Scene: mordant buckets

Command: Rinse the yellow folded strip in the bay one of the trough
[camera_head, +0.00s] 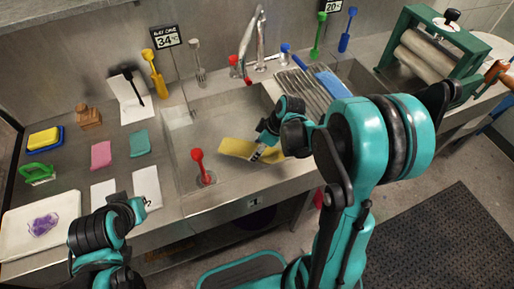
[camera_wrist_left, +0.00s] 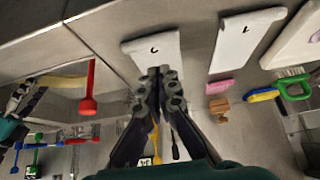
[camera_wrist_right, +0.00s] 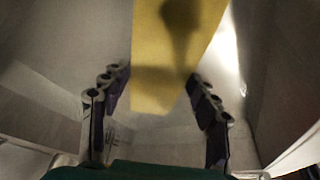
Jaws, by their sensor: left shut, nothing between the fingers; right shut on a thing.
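The yellow folded strip (camera_head: 236,148) hangs in or just over the steel basin of the trough (camera_head: 215,110); I cannot tell whether it touches the bottom. My right gripper (camera_head: 262,151) is shut on the strip, at its right part. In the right wrist view the strip (camera_wrist_right: 150,95) runs between the two fingers, with a dark shadow on it. The strip also shows in the left wrist view (camera_wrist_left: 62,82). My left gripper (camera_wrist_left: 160,72) is shut and empty, above the front counter by the white cards. I cannot read which bay this is.
A red-handled tool (camera_head: 200,166) stands at the basin's front, left of the strip. A tap (camera_head: 258,40) and a slatted rack (camera_head: 305,92) lie behind and right. Sponges, white cards (camera_head: 147,188) and a tray (camera_head: 42,222) occupy the left counter. A green roller press (camera_head: 430,50) stands right.

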